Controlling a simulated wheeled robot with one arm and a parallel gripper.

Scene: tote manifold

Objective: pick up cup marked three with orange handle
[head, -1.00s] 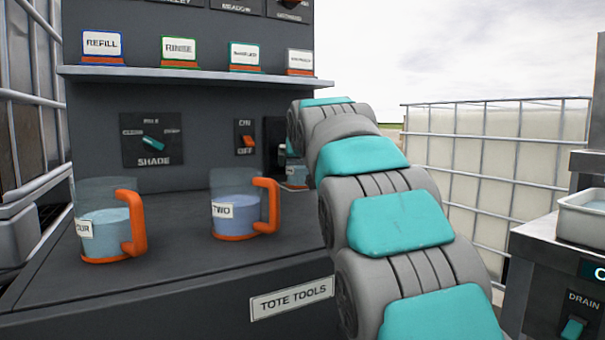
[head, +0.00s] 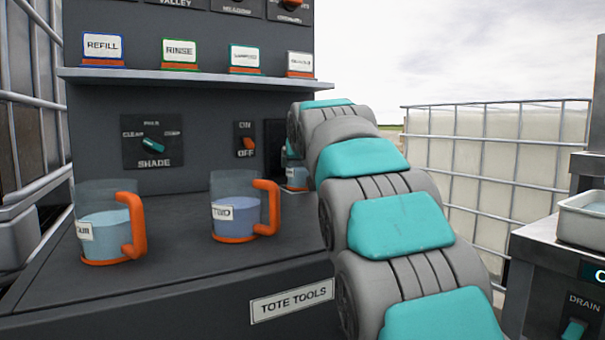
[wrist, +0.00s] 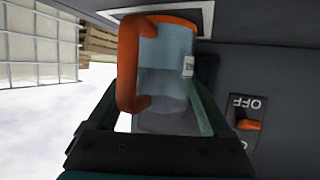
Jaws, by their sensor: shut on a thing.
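A clear cup with an orange handle and orange base (wrist: 165,62) is between the fingers of my gripper (wrist: 160,92) in the wrist view, which is upside down. My gripper is shut on this cup. The handle is on the left there, and a small white label is on the right, too small to read. In the head view a sliver of the cup (head: 297,178) shows behind my arm, which hides the rest and my gripper. I cannot tell whether its base touches the counter.
Cup TWO (head: 238,207) and a cup with a partly turned label (head: 108,223), both orange-handled, stand on the dark counter (head: 180,262) to the left. A shelf (head: 190,77) with signs juts out above. An ON/OFF switch (head: 246,141) is on the panel. A wire-caged tote (head: 490,170) stands right.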

